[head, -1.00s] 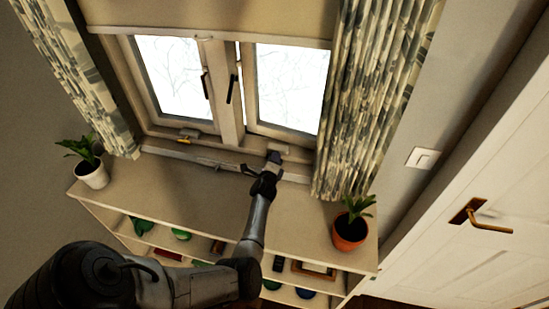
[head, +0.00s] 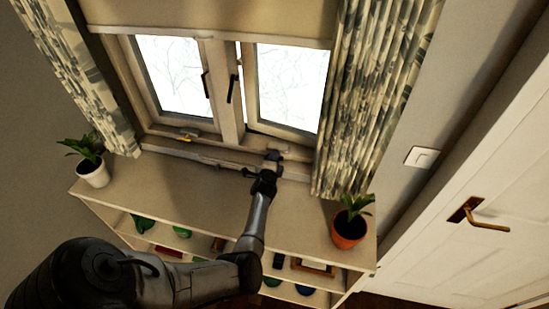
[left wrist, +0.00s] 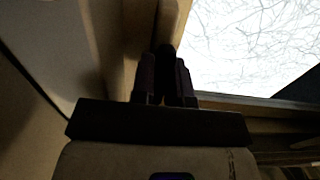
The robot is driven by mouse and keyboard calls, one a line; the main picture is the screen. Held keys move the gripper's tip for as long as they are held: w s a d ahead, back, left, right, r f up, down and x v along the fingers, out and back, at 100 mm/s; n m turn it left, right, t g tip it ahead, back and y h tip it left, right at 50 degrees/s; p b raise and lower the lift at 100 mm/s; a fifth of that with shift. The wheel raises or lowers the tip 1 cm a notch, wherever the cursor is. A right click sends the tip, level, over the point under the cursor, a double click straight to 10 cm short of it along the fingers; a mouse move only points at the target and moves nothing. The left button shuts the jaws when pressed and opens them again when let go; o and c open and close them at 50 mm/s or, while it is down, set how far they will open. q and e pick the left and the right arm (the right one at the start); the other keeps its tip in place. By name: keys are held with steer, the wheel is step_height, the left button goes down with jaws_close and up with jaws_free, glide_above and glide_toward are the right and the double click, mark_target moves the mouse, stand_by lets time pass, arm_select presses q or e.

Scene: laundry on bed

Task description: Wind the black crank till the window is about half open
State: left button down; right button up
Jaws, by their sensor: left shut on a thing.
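My left gripper (head: 270,165) reaches over the shelf to the sill, below the right sash (head: 290,85). It is shut on the black crank, mostly hidden by the fingers in the head view. In the left wrist view a dark piece, the black crank (left wrist: 165,50), shows between the fingertips of my left gripper (left wrist: 165,72). The right sash stands slightly ajar, with a narrow bright gap beside the middle post. The left sash (head: 176,76) looks closed. My right gripper is not in view.
A low shelf (head: 185,200) stands under the window. A white-potted plant (head: 92,172) is at its left end and an orange-potted plant (head: 349,230) at its right. Patterned curtains (head: 370,100) hang on both sides. A white door (head: 480,260) is at right.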

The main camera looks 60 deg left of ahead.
arm_select(q)
steer(key=c, duration=1.1)
jaws_free()
steer(key=p+v, duration=0.1)
steer(key=v, duration=1.2)
steer(key=shift+p, duration=0.3)
steer(key=shift+s+d, duration=0.3)
steer(key=shift+d, duration=0.05)
